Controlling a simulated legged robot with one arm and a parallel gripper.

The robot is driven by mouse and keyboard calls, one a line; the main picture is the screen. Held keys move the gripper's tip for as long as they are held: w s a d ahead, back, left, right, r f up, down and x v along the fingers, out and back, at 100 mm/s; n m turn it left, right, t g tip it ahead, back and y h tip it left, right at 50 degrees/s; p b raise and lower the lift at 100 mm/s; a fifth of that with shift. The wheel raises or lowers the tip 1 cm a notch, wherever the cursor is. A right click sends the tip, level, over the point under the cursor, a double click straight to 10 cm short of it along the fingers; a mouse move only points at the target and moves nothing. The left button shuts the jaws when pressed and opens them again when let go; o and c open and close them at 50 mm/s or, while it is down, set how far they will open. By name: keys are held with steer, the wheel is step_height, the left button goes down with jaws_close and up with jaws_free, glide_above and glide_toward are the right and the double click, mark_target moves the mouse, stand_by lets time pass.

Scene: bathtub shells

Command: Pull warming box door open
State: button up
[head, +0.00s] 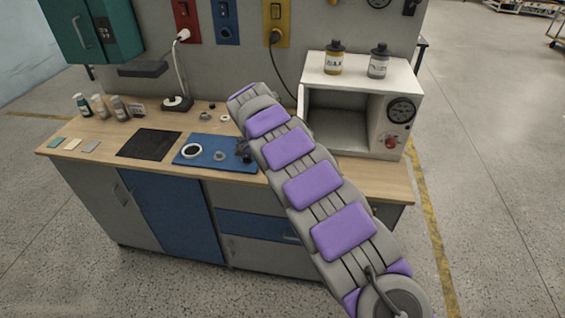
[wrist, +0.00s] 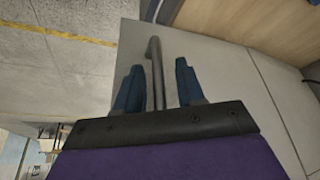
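The warming box (head: 398,82) is a white box with a dial and a red knob, at the right of the bench. Its front shows an open-looking hollow (head: 338,122); I cannot make out a door there, and my arm hides its lower left. In the wrist view, my gripper (wrist: 160,80) has two dark blue fingers apart, one on each side of a grey bar handle (wrist: 155,62). The handle is bent at its far end and sits in front of a pale grey panel (wrist: 225,75). I cannot tell whether the fingers touch the bar, nor which door the panel belongs to.
Two bottles (head: 334,60) stand on the box. Cabinets (head: 170,212) lie below. Floor right of the bench is clear.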

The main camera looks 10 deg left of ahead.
steer(key=p+v, duration=0.6)
steer(key=v, duration=1.1)
steer(key=shift+r, duration=0.2)
steer(key=s+d+r+n+g, duration=0.1)
steer(key=s+d+r+n, duration=0.1)
steer(key=s+d, duration=0.5)
steer(key=s+d+r+n+g, duration=0.1)
steer(key=s+d+r, duration=0.15)
steer(key=d, duration=0.75)
steer(key=s+d+r+n+g, duration=0.1)
steer(key=s+d+n, duration=0.1)
steer(key=s+d, duration=0.5)
steer(key=s+d+f+n+y, duration=0.1)
steer(key=s+d+f+n, duration=0.1)
steer(key=s, duration=0.7)
steer(key=s+d+f+n+y, duration=0.1)
steer(key=s+f, duration=0.3)
steer(key=s, duration=0.5)
steer(key=s+d+f+n+g+y, duration=0.1)
steer(key=s+d+f+n+y, duration=0.1)
steer(key=s, duration=0.7)
steer(key=shift+d+f+n, duration=0.75)
steer(key=shift+d+n, duration=0.05)
steer(key=shift+d, duration=0.25)
